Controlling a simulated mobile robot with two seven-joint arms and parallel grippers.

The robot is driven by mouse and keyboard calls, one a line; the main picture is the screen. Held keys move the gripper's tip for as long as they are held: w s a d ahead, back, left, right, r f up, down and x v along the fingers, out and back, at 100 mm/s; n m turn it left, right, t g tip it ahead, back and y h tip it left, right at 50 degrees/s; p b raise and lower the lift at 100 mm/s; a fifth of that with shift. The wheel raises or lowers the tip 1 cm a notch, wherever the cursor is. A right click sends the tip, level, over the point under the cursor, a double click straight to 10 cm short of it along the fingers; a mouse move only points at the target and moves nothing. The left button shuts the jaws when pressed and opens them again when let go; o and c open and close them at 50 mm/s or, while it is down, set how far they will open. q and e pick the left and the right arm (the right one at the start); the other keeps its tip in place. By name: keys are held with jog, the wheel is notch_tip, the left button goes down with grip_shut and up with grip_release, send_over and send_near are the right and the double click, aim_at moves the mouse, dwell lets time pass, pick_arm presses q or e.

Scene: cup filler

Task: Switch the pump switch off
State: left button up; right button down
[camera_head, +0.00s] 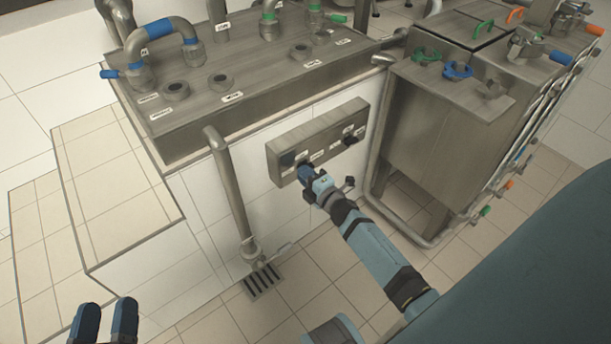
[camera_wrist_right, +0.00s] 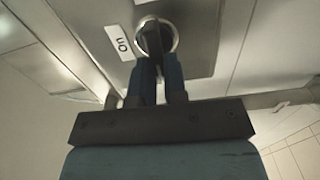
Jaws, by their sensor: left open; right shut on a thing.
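The metal control box (camera_head: 315,142) is on the white tiled side of the machine and carries dark switches with small white labels. My right gripper (camera_head: 306,172) is at the left part of this box. In the right wrist view, my right gripper (camera_wrist_right: 160,68) is shut on the dark knob of a switch (camera_wrist_right: 155,36) with a silver ring. A label beside it reads "on" (camera_wrist_right: 121,42). The fingers hide part of the knob. My left gripper (camera_head: 104,322) is open and empty at the lower left, far from the box.
A metal pipe (camera_head: 228,185) runs down left of the box to a floor drain (camera_head: 264,281). A metal cabinet (camera_head: 430,130) with coloured valves stands to the right. The counter top (camera_head: 240,80) above holds several pipes and fittings. Tiled floor (camera_head: 320,265) lies open below.

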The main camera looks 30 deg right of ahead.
pick_arm(q)
jog(key=shift+d+r, duration=0.15)
pick_arm(e)
jog(key=shift+n, duration=0.3)
jog(key=c, duration=1.2)
grip_release()
jog(key=shift+o, duration=0.2)
jog(key=shift+s, duration=0.1)
pick_arm(q)
jog(key=shift+g+y, duration=0.9)
jog(key=f, duration=0.1)
jog(key=a+f+p, duration=0.1)
jog(key=f, duration=0.1)
jog(key=f+p, duration=0.1)
jog(key=shift+s+a+f, duration=0.15)
jog(key=shift+a+f, duration=0.2)
jog(key=shift+f, duration=0.05)
pick_arm(e)
jog(key=s+d, duration=0.1)
jog(key=s, duration=1.2)
jog(key=shift+s, duration=0.3)
